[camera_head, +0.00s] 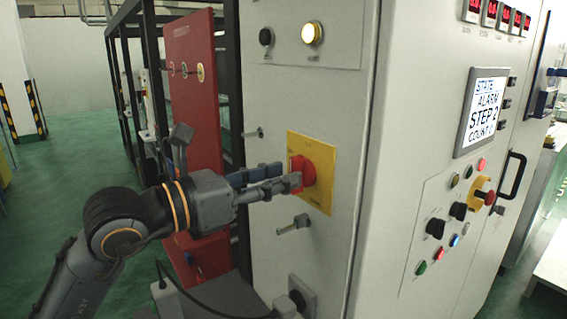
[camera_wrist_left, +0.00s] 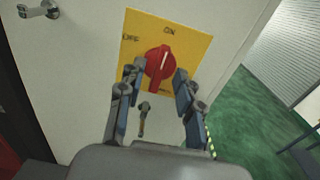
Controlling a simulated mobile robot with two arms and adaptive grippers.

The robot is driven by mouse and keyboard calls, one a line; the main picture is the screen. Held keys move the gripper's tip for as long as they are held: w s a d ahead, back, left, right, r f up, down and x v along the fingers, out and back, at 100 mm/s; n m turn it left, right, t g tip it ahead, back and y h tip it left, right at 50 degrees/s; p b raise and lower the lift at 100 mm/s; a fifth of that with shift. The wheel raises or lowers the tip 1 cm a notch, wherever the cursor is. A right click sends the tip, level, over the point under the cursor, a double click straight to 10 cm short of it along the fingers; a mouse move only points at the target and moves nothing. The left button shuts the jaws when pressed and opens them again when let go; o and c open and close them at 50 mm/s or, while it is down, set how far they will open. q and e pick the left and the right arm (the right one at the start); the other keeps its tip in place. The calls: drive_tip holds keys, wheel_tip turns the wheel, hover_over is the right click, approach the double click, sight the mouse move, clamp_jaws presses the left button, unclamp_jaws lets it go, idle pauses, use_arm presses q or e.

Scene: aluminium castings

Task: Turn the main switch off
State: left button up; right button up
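The main switch is a red rotary knob (camera_head: 308,172) on a yellow plate (camera_head: 322,194) on the light cabinet's side. In the left wrist view the knob (camera_wrist_left: 162,64) has a white mark pointing up towards the word ON; another label stands at the plate's left. My left gripper (camera_head: 282,178) reaches the switch from the left. In the wrist view its open fingers (camera_wrist_left: 158,77) stand on either side of the knob's lower part. I cannot tell whether they touch it. My right gripper is not in view.
Metal latches (camera_head: 294,224) stick out of the cabinet near the switch. The right face has a screen (camera_head: 482,112) reading ALARM, a red emergency button (camera_head: 484,197) and several knobs. A red panel (camera_head: 190,120) stands at the left.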

use_arm(q)
drive_tip(key=shift+x, duration=0.8)
clamp_jaws()
